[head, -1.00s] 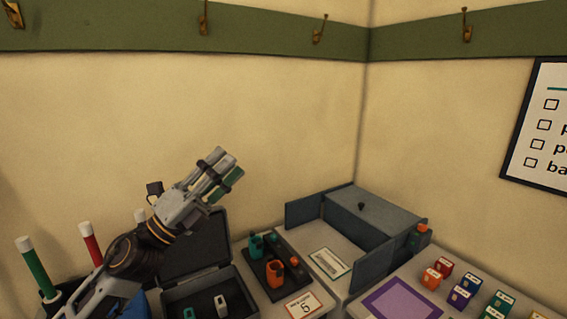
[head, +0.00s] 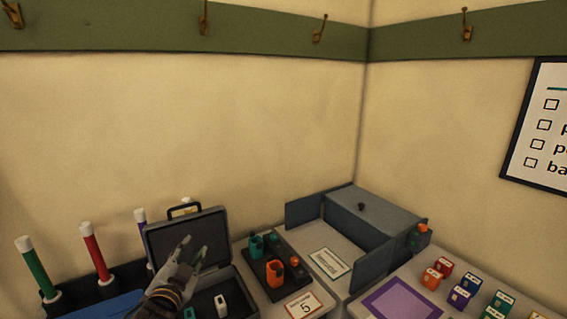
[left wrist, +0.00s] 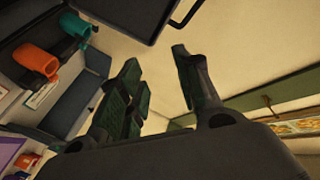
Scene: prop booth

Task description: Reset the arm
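My left gripper (head: 194,248) is low in the head view, in front of the open dark case (head: 185,233). Its fingers are spread apart with nothing between them. In the left wrist view the same gripper (left wrist: 156,62) shows a wide gap between its green-padded fingers. The gripper hides part of the case's lid and tray. A small white item (head: 221,306) and a small teal item (head: 189,313) lie in the case. I cannot tell whether the gripper touches the case. My right gripper shows in neither view.
Beyond is a grey box (head: 375,212) with open doors. Coloured rods (head: 95,250) stand left. Small blocks (head: 459,296) sit right. Air above is clear.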

